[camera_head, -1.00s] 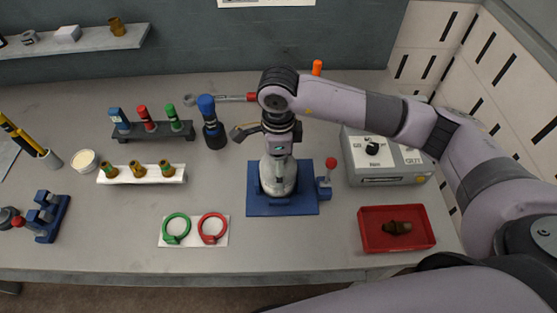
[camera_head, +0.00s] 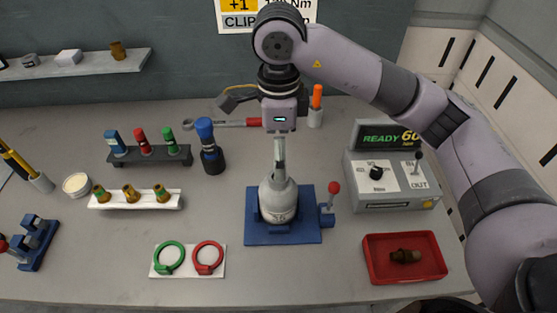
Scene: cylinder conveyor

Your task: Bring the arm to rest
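My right arm comes in from the right, and its wrist (camera_head: 279,112) hangs above a grey cylinder (camera_head: 278,198). The cylinder stands upright in a blue fixture (camera_head: 283,237) with a red-knobbed lever at its right. My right gripper (camera_head: 280,152) points down in line with the cylinder's top. Its fingers are seen edge-on, so I cannot tell whether they are open or whether they touch the cylinder. My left gripper is not in view.
A grey box (camera_head: 392,204) reading "READY" stands right of the fixture, behind a red tray (camera_head: 374,274) holding a brown fitting. Left are a dark rack (camera_head: 150,155), a white fitting holder (camera_head: 168,201), a dark blue-topped tool (camera_head: 209,146) and a ring card (camera_head: 217,269).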

